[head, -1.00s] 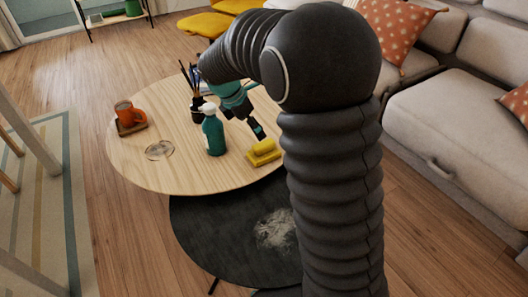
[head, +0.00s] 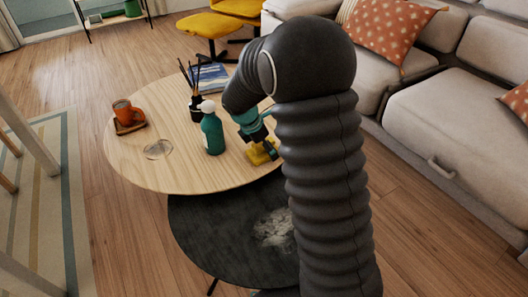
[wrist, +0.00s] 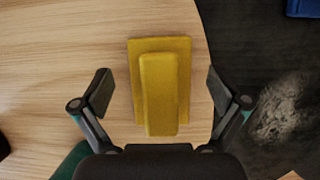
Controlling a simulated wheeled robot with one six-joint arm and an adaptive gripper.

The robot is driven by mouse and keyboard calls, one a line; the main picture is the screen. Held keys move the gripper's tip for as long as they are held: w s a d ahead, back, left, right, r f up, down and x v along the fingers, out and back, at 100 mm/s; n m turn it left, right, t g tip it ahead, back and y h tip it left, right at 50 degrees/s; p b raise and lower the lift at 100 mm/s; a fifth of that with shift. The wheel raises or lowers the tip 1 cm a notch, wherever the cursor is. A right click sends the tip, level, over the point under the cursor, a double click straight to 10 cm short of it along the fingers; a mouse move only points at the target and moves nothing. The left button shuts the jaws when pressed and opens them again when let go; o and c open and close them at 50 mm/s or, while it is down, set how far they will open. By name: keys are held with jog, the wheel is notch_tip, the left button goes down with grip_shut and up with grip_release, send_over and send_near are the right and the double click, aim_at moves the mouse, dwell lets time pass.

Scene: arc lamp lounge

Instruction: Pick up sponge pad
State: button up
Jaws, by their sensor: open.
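The sponge pad (wrist: 160,85) is yellow, with a flat base and a raised narrower block on top. It lies on the round wooden table near its edge. In the head view the sponge pad (head: 258,155) is partly hidden by my gripper (head: 262,140), which is just above it. In the wrist view my gripper (wrist: 160,95) is open, with one finger on each side of the sponge pad and a gap on both sides. I cannot tell how far the fingertips are above the table.
A lower black table (head: 215,225) is in front, and a sofa (head: 430,120) is at right.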

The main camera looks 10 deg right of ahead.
aim_at(270, 140)
jog(key=shift+f, duration=0.15)
jog(key=shift+c, duration=0.3)
jog(key=c, duration=1.2)
jog(key=shift+r, duration=0.6)
jog(key=r, duration=0.3)
jog(key=shift+s+d+r+p, duration=0.15)
jog(key=shift+d+r+p, duration=0.1)
jog(key=shift+p, duration=0.1)
jog(key=s+d+r, duration=0.6)
jog(key=s+d, duration=0.2)
jog(key=shift+r+p, duration=0.2)
jog(key=shift+p, duration=0.1)
jog(key=shift+a, duration=0.1)
